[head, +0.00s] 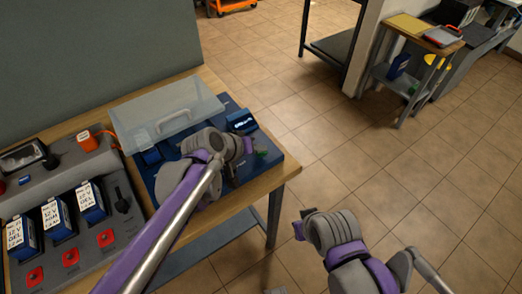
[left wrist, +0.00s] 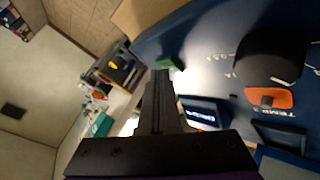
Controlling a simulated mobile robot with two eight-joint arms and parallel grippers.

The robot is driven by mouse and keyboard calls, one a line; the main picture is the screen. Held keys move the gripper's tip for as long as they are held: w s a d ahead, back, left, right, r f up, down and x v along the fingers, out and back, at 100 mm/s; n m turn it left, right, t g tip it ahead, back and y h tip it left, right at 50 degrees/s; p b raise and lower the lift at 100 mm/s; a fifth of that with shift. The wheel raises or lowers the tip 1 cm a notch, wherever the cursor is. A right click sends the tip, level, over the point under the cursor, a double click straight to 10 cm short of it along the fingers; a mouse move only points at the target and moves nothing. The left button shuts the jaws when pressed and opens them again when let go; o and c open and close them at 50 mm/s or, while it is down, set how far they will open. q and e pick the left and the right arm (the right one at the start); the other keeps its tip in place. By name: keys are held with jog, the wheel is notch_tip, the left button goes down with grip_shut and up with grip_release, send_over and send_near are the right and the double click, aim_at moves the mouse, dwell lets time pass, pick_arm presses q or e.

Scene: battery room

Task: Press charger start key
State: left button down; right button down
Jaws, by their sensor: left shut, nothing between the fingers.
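The blue charger (head: 273,154) stands on the wooden table, its panel partly hidden behind my left arm. A small green key (head: 262,153) shows at its front right; it also shows in the left wrist view (left wrist: 171,63). My left gripper (head: 246,150) is shut and empty over the panel. In the left wrist view its fingertips (left wrist: 160,74) appear close beside the green key; I cannot tell whether they touch. A lit display (left wrist: 203,113), a black knob (left wrist: 270,54) and an orange key (left wrist: 269,98) are also on the panel. My right gripper (head: 299,230) hangs over the floor, its fingers unclear.
A clear lid (head: 165,108) stands at the charger's back left. A grey unit (head: 110,240) with several blue batteries and red buttons is at the left. The table's right edge (head: 285,178) is close to the charger. Tiled floor lies open to the right.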

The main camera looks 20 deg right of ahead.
aim_at(259, 155)
pick_arm(q)
jog(key=shift+r+p, duration=0.45)
jog(key=shift+r, duration=0.25)
jog(key=shift+r+p, duration=1.8)
jog(key=shift+r, duration=0.75)
